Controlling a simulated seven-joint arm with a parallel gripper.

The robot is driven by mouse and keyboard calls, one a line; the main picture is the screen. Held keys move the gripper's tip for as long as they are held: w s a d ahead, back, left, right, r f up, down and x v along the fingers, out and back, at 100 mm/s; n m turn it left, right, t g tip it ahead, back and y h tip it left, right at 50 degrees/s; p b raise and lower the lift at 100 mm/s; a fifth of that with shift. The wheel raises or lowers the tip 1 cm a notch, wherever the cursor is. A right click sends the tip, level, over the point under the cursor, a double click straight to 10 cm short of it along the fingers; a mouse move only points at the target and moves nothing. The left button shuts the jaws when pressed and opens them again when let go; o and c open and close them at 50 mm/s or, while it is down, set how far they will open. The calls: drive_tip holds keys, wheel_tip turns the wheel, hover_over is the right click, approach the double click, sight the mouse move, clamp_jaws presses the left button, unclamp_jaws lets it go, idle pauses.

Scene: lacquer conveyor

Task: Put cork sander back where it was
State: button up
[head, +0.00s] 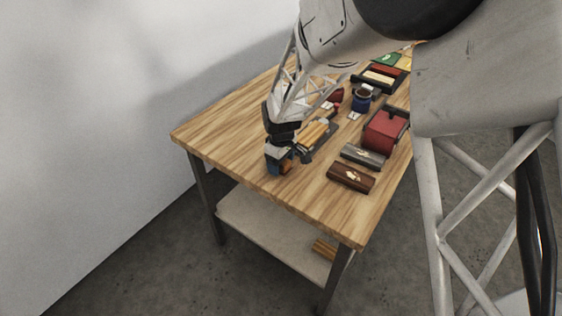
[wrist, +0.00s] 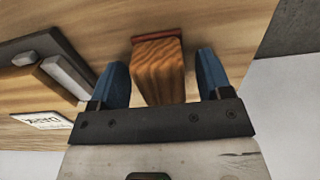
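A wood-grained block with a reddish-brown edge strip, which looks like the cork sander (wrist: 160,72), stands on the table between my gripper's two blue fingers in the wrist view. My gripper (wrist: 162,85) is open, with a narrow gap on each side of the block. In the head view my gripper (head: 278,167) is low over the near left part of the table, and only a small orange-brown bit of the block (head: 287,168) shows beside it. A dark tray (head: 322,146) holding wooden and grey pieces lies just right of it. That tray also shows at left in the wrist view (wrist: 50,44).
A white card (wrist: 42,119) lies by the tray. The table (head: 225,125) is bare at left.

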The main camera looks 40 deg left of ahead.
drive_tip(key=shift+r, duration=0.15)
wheel_tip(320, 180, up, 12)
idle(0.8)
idle(0.5)
idle(0.4)
